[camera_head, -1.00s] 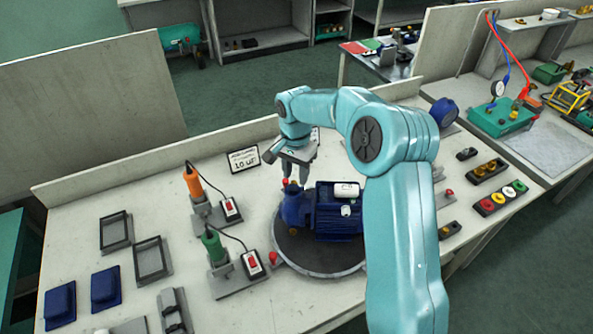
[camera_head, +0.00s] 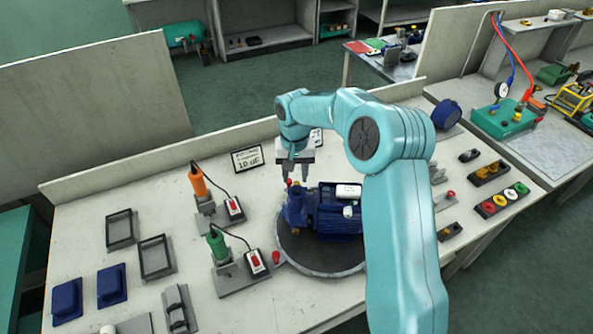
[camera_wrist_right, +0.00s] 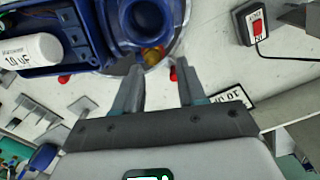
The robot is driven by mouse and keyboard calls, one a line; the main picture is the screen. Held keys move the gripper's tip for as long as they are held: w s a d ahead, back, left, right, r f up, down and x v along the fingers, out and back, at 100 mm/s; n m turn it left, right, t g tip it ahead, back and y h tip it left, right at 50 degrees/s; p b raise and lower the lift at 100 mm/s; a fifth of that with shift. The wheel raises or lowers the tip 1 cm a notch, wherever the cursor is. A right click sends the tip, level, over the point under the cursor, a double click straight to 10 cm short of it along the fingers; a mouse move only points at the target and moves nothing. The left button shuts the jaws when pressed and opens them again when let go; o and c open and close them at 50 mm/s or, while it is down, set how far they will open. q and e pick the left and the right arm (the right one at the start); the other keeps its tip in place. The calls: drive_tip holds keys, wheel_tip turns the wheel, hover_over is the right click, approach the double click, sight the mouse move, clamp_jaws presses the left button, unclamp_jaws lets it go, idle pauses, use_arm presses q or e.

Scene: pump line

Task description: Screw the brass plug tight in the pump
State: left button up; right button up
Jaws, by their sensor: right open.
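The blue pump (camera_head: 325,222) sits on a round dark turntable (camera_head: 310,262) on the bench; its blue round port shows in the wrist view (camera_wrist_right: 147,18). A brass plug (camera_wrist_right: 153,56) shows in the wrist view at the edge of that port, close to the fingertips. I cannot tell how deep it sits. My right gripper (camera_head: 297,184) is above the port end of the pump, fingers pointing down. In the wrist view the gripper (camera_wrist_right: 160,68) is open, with nothing between its fingers. My left gripper is not in view.
An orange-handled tool (camera_head: 197,181) and a green-handled tool (camera_head: 217,244) stand on the left, each near a red switch box. A white capacitor (camera_head: 348,190) is on the pump. Trays and blue covers (camera_head: 111,285) lie at the left. Coloured parts (camera_head: 505,200) lie at the right.

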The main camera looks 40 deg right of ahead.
drive_tip(key=n, duration=0.3)
drive_tip(key=shift+a+p, duration=0.25)
drive_tip(key=shift+p, duration=0.05)
idle(0.3)
drive_tip(key=shift+s+a+b, duration=0.15)
drive_tip(key=shift+s+b, duration=0.45)
drive_tip(key=shift+s, duration=0.25)
clamp_jaws()
